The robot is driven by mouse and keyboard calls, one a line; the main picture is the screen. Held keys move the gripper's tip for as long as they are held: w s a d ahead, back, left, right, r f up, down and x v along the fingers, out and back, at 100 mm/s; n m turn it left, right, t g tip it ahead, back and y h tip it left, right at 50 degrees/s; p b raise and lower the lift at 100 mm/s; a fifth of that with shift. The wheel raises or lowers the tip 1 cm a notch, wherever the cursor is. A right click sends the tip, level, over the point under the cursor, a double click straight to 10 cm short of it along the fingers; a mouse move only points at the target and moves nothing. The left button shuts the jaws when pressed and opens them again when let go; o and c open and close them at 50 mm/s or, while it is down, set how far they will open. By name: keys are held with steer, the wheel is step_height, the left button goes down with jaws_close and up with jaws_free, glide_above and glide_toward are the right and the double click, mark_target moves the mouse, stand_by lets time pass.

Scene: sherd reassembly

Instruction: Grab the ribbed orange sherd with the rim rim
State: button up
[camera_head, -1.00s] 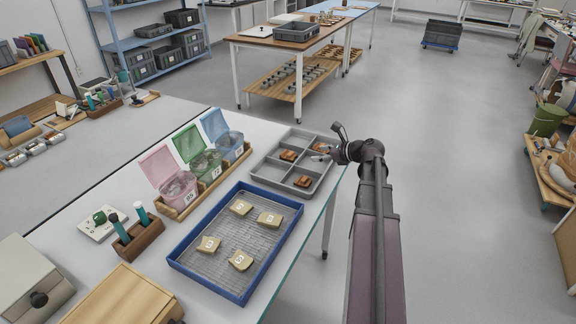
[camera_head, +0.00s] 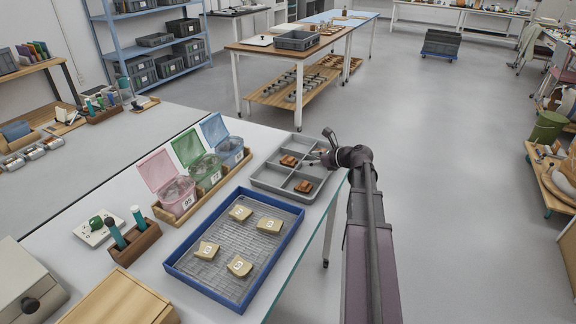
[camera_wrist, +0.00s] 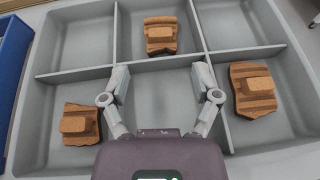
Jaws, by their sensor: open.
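Three orange-brown sherds lie in separate compartments of a grey divided tray (camera_wrist: 80,75). In the wrist view one sherd (camera_wrist: 160,46) is at the top middle, with ribs and a thicker band along its far edge. A second ribbed sherd (camera_wrist: 262,106) lies at the right. A third, plainer-looking sherd (camera_wrist: 93,137) lies at lower left. Each carries a small raised tan block. My gripper (camera_wrist: 161,73) is open and empty above the tray, its fingertips just short of the top-middle sherd in the picture. In the head view my gripper (camera_head: 322,156) is over the tray's right side.
Grey divider walls separate the compartments. A blue-rimmed tray (camera_head: 177,268) with several numbered tan sherds stands beside the grey tray. Pink, green and blue lidded bins (camera_head: 206,166) stand to the left. The table edge is close on the right, with open floor beyond.

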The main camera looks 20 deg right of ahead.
mark_target(291, 158)
steer(key=shift+b+x, duration=0.45)
steer(key=shift+x, duration=1.4)
steer(key=shift+b+x, duration=0.95)
steer(key=shift+x, duration=1.7)
steer(key=shift+s, duration=0.1)
jaws_close()
